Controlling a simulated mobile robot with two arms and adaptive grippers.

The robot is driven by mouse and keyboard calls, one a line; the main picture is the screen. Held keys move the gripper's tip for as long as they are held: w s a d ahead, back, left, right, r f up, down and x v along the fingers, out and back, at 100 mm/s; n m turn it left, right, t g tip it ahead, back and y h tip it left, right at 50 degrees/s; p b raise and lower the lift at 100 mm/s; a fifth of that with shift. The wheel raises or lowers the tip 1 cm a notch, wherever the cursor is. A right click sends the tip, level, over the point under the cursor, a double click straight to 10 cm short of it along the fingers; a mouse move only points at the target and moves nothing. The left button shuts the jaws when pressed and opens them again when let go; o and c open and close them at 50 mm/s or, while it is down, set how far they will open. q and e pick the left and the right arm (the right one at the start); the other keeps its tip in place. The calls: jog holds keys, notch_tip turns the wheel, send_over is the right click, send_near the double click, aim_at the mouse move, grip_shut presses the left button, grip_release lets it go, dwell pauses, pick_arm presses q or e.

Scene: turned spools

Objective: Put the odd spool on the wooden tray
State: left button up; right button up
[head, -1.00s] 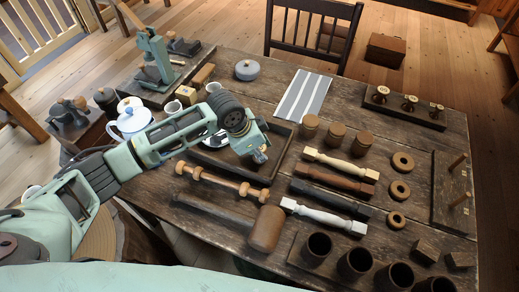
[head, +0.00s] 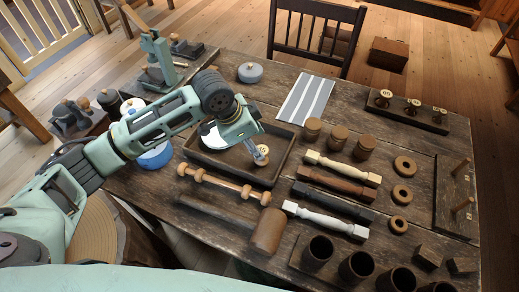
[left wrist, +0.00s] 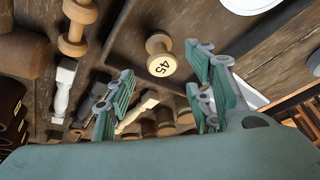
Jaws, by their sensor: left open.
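A small turned spool (head: 261,154) with a pale round top stands in the dark wooden tray (head: 225,171), near its right side. In the left wrist view the spool (left wrist: 160,66) shows the number 45 on its face. My left gripper (head: 256,142) is over the tray, close above the spool. In the left wrist view its fingers (left wrist: 160,100) are spread wide apart with nothing between them, and the spool shows beyond the fingertips. My right gripper is not in view.
A wooden spindle (head: 222,184) and a mallet (head: 267,232) lie in front of the tray. Turned legs (head: 336,180) and wooden jars (head: 338,136) are to its right. A striped cloth (head: 306,97) lies behind. Dark cups (head: 356,266) stand at the front.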

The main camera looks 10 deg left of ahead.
pick_arm(q)
jog(key=v, duration=0.4)
jog(key=shift+a+r, duration=0.1)
jog(key=shift+r, duration=0.3)
jog(key=shift+s+f, duration=0.1)
jog(key=shift+s, duration=0.05)
